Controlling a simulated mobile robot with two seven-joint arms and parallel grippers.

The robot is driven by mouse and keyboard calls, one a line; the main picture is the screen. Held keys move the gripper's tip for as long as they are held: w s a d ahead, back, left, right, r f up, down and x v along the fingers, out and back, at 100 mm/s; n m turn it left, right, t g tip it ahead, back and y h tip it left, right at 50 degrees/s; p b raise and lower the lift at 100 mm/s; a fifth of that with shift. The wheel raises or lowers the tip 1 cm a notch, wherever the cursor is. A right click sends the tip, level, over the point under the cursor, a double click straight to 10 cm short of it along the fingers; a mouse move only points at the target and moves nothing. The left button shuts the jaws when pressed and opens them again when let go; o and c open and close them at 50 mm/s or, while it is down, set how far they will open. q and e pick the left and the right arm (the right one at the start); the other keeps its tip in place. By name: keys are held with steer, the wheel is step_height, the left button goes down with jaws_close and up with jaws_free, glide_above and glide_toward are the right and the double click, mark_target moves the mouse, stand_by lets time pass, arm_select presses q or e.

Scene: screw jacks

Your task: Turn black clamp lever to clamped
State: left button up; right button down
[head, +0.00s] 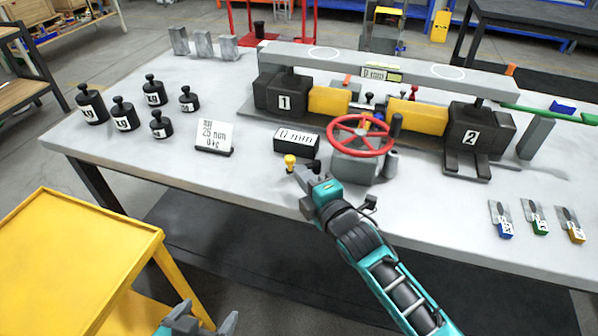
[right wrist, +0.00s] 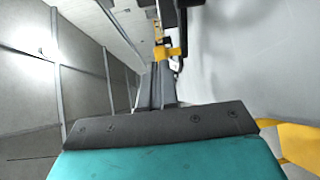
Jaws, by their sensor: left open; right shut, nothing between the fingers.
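The screw-jack rig on the grey table has a red handwheel (head: 360,136) on a grey housing (head: 350,166). My right gripper (head: 296,172) is shut and empty, in front of the housing, near a yellow knob (head: 290,161). In the right wrist view its shut fingers (right wrist: 157,85) point towards a yellow part (right wrist: 167,51). My left gripper (head: 205,322) is open and empty, low beside the yellow cart.
A long beam (head: 400,76) rests over black blocks 1 (head: 284,103) and 2 (head: 474,138). A "0 mm" display (head: 296,142) and a sign (head: 213,136) stand left of the wheel. Several black weights (head: 123,114) stand further left. A yellow cart (head: 70,240) is in front.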

steer(key=shift+x, duration=1.15)
